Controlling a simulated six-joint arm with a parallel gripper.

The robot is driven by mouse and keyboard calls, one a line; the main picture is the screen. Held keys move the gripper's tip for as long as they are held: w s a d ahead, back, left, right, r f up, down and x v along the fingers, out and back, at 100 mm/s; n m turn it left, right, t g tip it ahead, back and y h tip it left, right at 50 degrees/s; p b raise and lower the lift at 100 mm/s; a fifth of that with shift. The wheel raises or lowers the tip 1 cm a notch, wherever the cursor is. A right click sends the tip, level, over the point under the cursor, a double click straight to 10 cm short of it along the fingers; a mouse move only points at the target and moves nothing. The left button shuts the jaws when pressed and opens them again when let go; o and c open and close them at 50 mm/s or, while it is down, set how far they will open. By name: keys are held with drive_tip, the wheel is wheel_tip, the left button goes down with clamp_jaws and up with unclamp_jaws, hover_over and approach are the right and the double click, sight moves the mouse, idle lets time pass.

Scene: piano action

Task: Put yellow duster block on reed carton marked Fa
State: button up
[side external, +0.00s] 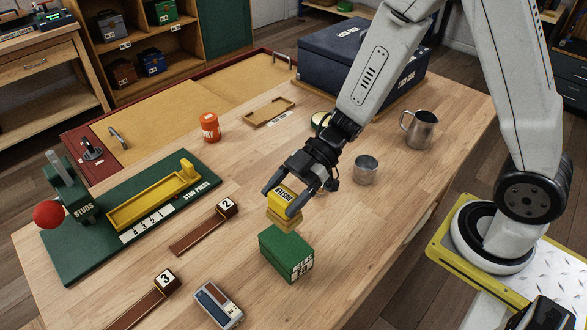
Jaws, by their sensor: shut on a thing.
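The yellow duster block (284,203) is between the fingers of my gripper (282,196), which is shut on it. The block carries a dark-lettered label and looks tilted, with a tan part showing at its lower side. The green reed carton (280,248) stands on the bench just below and in front of the block in the side view.
A green stud press board (130,222) lies at left, with numbered wooden strips (205,228) near it. A grey device (217,305) lies in front. A metal cup (366,169), a pitcher (419,129) and an orange tin (210,127) stand farther back. Bench right of the carton is clear.

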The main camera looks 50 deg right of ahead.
sight(285, 222)
drive_tip(key=shift+f, duration=2.25)
drive_tip(key=shift+f, duration=0.1)
drive_tip(key=shift+f, duration=1.65)
drive_tip(key=shift+f, duration=0.15)
drive_tip(key=o, duration=1.2)
drive_tip(key=shift+c, duration=0.2)
